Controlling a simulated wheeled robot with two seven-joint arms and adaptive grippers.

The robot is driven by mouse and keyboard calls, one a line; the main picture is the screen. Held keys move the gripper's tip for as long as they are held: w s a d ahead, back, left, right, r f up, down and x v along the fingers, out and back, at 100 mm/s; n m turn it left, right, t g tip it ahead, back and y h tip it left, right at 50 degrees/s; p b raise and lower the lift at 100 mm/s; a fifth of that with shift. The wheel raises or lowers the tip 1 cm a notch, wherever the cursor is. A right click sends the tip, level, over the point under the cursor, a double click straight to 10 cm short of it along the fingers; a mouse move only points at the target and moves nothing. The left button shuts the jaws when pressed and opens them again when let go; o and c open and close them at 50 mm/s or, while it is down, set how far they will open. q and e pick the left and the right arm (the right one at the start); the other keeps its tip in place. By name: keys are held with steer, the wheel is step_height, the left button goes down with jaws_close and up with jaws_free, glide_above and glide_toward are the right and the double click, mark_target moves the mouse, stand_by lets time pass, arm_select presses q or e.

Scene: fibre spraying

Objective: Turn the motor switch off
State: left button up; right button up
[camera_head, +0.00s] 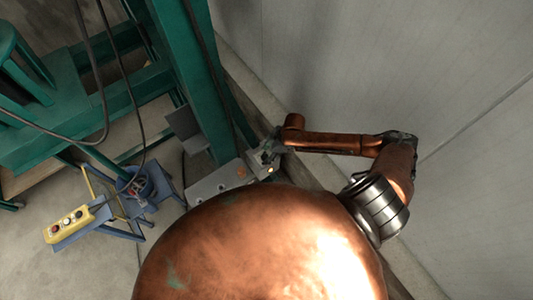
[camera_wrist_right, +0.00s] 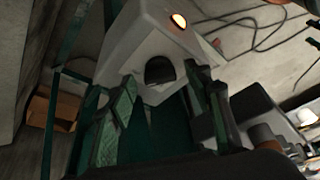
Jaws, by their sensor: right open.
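In the right wrist view, a light grey box has a lit orange lamp (camera_wrist_right: 179,20) and a black rounded knob (camera_wrist_right: 160,70), which looks like the motor switch. My right gripper (camera_wrist_right: 162,82) is open, its two greenish fingers on either side of the knob in the picture. Gaps show between fingers and knob; I cannot tell how far the tips are from the box. In the head view, my right gripper (camera_head: 266,156) is beside the green column, near a small orange light (camera_head: 270,170). The knob cannot be made out there. My left gripper is not in view.
A green machine frame (camera_head: 205,90) with hanging cables stands at the left and centre. A blue stand (camera_head: 148,190) and a yellow button pendant (camera_head: 68,224) are at lower left. A grey wall (camera_head: 380,70) runs close along the right.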

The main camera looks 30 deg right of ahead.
steer(key=shift+c, duration=0.2)
steer(key=c, duration=1.1)
